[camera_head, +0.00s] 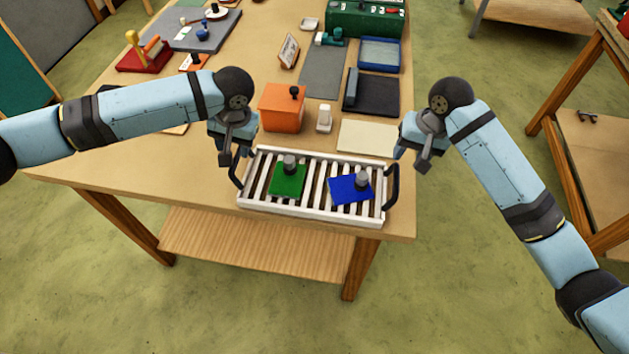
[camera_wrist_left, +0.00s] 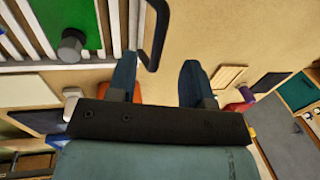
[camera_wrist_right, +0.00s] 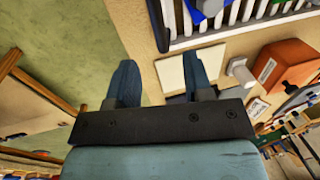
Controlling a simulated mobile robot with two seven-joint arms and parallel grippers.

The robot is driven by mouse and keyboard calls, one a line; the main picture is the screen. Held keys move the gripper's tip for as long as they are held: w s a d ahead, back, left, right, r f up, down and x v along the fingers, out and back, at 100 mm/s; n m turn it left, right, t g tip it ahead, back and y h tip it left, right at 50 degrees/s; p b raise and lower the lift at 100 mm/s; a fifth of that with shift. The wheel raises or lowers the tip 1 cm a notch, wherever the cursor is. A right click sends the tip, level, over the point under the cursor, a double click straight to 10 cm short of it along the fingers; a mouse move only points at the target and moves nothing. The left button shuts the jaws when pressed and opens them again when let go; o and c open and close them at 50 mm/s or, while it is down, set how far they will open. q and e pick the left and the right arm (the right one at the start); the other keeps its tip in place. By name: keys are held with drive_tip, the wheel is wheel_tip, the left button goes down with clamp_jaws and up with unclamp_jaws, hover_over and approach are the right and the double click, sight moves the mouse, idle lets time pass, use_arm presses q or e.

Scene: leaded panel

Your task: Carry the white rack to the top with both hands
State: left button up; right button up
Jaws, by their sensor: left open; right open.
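The white rack (camera_head: 310,215) lies on the table at its near edge. It has white slats and a black handle at each end. A green piece (camera_head: 287,180) and a blue piece (camera_head: 344,190), each with a grey knob, lie on it. My left gripper (camera_head: 228,155) is open and empty near the left handle (camera_head: 236,172); in the left wrist view that handle (camera_wrist_left: 157,38) is just ahead of the fingers. My right gripper (camera_head: 410,152) is open and empty near the right handle (camera_head: 393,185); in the right wrist view that handle (camera_wrist_right: 158,25) is beyond the fingertips.
Behind the rack are an orange box (camera_head: 282,107), a small white object (camera_head: 324,118) and a cream sheet (camera_head: 367,136). Further back are a dark tray (camera_head: 375,95), a blue tray (camera_head: 380,54) and a green case (camera_head: 365,20). The tabletop left of the rack is mostly clear.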

sight(397, 170)
use_arm(q)
drive_tip(key=f, duration=0.3)
drive_tip(key=a+f, duration=0.1)
drive_tip(key=f, duration=0.2)
drive_tip(key=a+f, duration=0.1)
drive_tip(key=f, duration=0.2)
drive_tip(key=shift+w+f, duration=0.15)
drive_tip(key=shift+f, duration=0.15)
use_arm(e)
drive_tip(key=f, duration=0.3)
drive_tip(key=a+f, duration=0.1)
drive_tip(key=f, duration=0.5)
drive_tip(key=shift+w+a+f, duration=0.1)
drive_tip(key=shift+a+f, duration=0.25)
drive_tip(key=shift+a, duration=0.05)
use_arm(q)
drive_tip(key=c, duration=0.8)
use_arm(e)
drive_tip(key=c, duration=0.8)
use_arm(q)
clamp_jaws()
use_arm(e)
clamp_jaws()
drive_tip(key=shift+r, duration=0.1)
use_arm(q)
drive_tip(key=shift+w+r, duration=0.2)
use_arm(e)
drive_tip(key=shift+w+r, duration=0.15)
